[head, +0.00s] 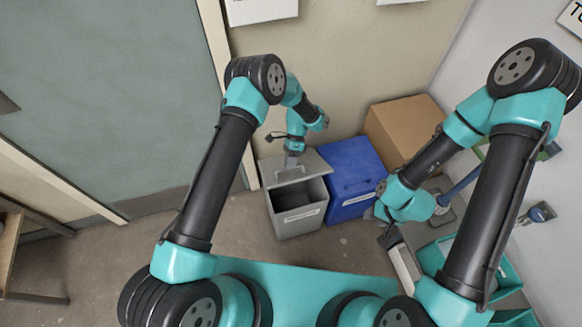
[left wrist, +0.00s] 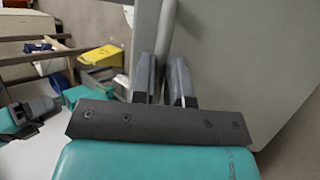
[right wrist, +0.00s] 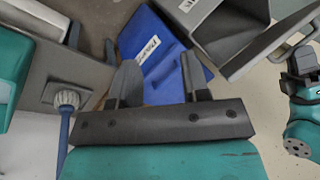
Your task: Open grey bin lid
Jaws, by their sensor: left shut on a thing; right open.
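The grey bin (head: 297,222) stands by the back wall with a label on its front, and it also shows in the right wrist view (right wrist: 238,40). Its grey lid (head: 315,163) is raised and tilted back, and the dark inside shows below it. My left gripper (head: 291,161) is shut on the lid's handle. In the left wrist view the handle bar (left wrist: 166,45) runs between the fingers (left wrist: 161,85), with the lid's face (left wrist: 245,60) beside it. My right gripper (head: 389,238) is open and empty, right of the bins; the right wrist view shows its spread fingers (right wrist: 161,80).
A blue bin (head: 350,178) with its lid down stands right beside the grey bin. A cardboard box (head: 405,125) is behind it to the right. A blue-handled brush (right wrist: 65,105) stands in the right wrist view. Floor (head: 225,230) left of the grey bin is clear.

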